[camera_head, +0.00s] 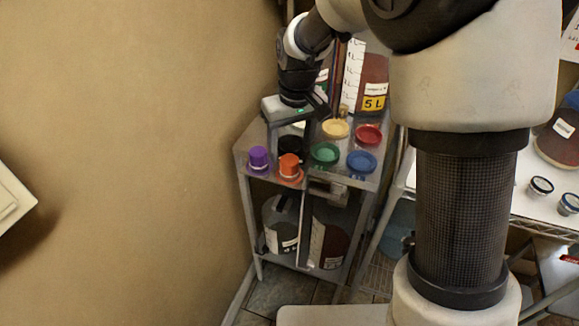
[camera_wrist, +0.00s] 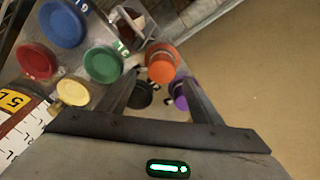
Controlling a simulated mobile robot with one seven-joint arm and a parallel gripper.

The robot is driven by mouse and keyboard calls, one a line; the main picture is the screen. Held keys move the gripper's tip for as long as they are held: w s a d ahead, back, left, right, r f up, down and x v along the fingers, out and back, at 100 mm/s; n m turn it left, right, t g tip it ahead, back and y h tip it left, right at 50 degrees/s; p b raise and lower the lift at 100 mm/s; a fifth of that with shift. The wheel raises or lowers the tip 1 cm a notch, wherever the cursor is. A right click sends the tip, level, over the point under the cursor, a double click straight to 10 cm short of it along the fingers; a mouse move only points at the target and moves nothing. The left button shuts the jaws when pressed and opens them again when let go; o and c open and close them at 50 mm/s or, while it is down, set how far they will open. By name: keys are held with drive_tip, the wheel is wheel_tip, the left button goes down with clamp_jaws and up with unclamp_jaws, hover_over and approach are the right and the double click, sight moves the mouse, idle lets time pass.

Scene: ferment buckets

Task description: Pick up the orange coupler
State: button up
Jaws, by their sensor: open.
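The orange coupler (camera_head: 289,166) stands on the front part of the small shelf's top, between the purple coupler (camera_head: 259,157) and the green lid (camera_head: 325,154). In the wrist view the orange coupler (camera_wrist: 162,62) lies just beyond the fingertips, nearly between them. My gripper (camera_wrist: 152,68) is open and empty, pointing down over the shelf top. In the head view my gripper (camera_head: 288,142) is above and behind the orange coupler, and its fingers are partly hard to make out. A gap to the coupler seems to remain, but its size is hard to tell.
A black piece (camera_wrist: 142,93) lies between my fingers in the wrist view, with the purple coupler (camera_wrist: 181,95) beside the right finger. Red (camera_head: 368,134), blue (camera_head: 361,161) and yellow (camera_head: 335,128) lids stand to the right. A 5 L bucket (camera_head: 373,78) stands behind. A wall is at left.

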sight(290, 159)
wheel_tip(290, 159, down, 5)
drive_tip(key=shift+w+a+f, duration=0.1)
drive_tip(key=shift+a, duration=0.05)
drive_tip(key=c, duration=1.2)
